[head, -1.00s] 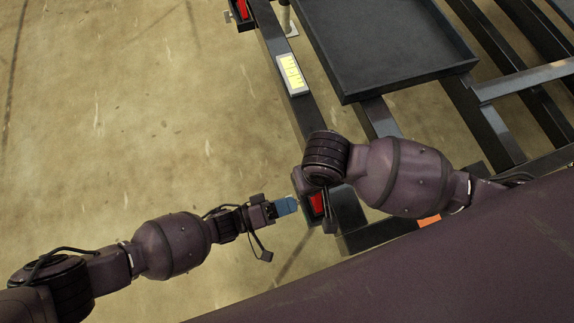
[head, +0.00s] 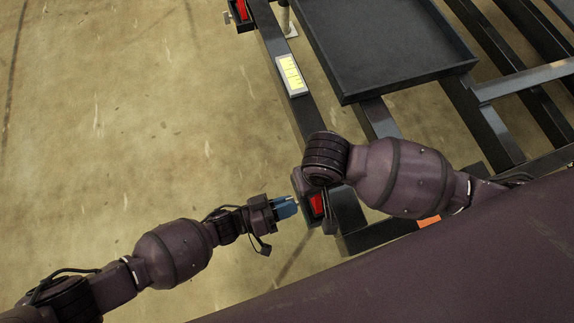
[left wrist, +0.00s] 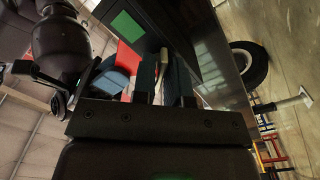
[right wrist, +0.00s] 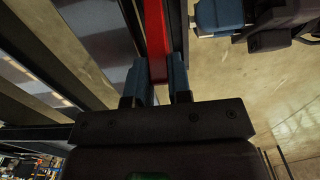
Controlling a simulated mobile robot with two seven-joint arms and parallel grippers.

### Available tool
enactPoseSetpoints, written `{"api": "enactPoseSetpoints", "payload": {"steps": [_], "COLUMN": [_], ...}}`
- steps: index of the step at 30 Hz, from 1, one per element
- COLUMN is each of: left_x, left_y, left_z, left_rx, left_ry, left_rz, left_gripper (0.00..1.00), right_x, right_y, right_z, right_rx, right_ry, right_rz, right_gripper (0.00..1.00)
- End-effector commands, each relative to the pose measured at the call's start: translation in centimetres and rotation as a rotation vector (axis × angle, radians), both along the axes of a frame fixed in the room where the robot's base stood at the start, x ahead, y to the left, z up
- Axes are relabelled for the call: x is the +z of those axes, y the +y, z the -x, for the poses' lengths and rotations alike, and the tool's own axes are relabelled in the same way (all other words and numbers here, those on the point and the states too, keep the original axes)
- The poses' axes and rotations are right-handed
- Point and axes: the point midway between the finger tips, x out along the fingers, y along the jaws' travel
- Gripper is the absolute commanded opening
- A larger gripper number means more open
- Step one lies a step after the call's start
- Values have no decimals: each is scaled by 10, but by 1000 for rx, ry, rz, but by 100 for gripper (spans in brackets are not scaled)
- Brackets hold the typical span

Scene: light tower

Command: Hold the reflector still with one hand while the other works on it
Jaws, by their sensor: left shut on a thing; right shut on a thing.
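The red reflector (head: 317,205) sits at the near end of the dark frame rail in the head view. It also shows as a red strip in the right wrist view (right wrist: 155,40) and a red patch in the left wrist view (left wrist: 129,57). My right gripper (right wrist: 164,78) is shut on the reflector, its fingers on either side of the strip; my wrist partly hides it in the head view. My left gripper (head: 286,207) is just left of the reflector, apart from it. It is shut on a small, thin pale piece (left wrist: 163,72) that I cannot identify.
A dark tray (head: 390,50) lies on the frame at the upper right. A yellow-marked label (head: 291,74) is on the rail, and another red reflector (head: 242,9) is at its far end. Open floor (head: 130,120) lies to the left.

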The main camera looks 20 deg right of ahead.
Motion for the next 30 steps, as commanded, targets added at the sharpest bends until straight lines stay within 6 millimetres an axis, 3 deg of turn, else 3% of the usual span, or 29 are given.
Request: {"api": "enactPoseSetpoints", "payload": {"steps": [15,30], "left_x": [-1,-1], "left_y": [2,3], "left_z": [0,0], "left_rx": [0,0], "left_ry": [-362,-444], "left_rz": [9,9], "left_gripper": [0,0], "right_x": [0,0], "right_y": [0,0], "right_z": [0,0], "right_rx": [0,0], "right_ry": [0,0], "right_rz": [0,0], "right_gripper": [0,0]}}
